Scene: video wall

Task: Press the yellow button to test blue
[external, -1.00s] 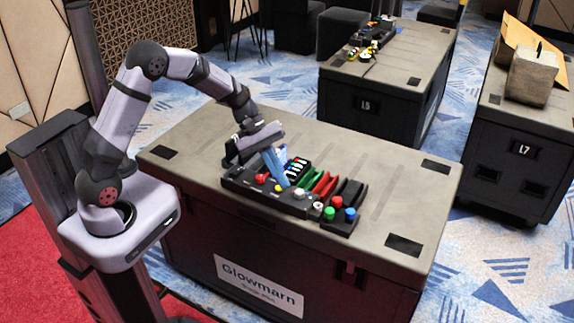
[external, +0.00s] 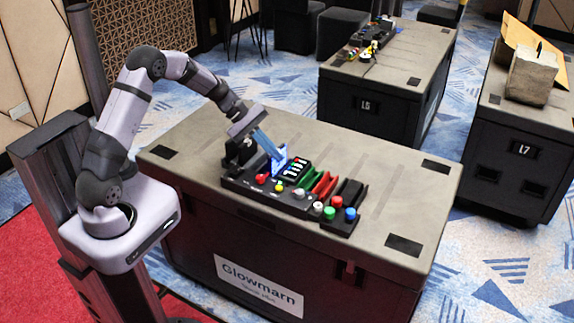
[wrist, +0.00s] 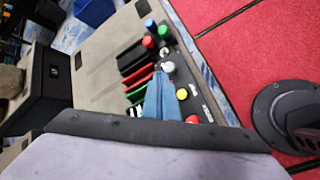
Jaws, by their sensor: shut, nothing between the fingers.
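The yellow button (external: 279,187) is on the black control panel (external: 243,184), right of a red button (external: 262,178). In the wrist view the yellow button (wrist: 181,93) shows just right of my blue fingers. My gripper (external: 274,152) is shut and empty, pointing down over the back of the panel, apart from the yellow button.
Green (external: 306,177) and red (external: 324,183) slots stand right of the fingers. A grey-white button (external: 318,207) and green (external: 329,213), red (external: 336,201) and blue (external: 350,214) knobs sit at the panel's right. The case top (external: 400,185) to the right is clear.

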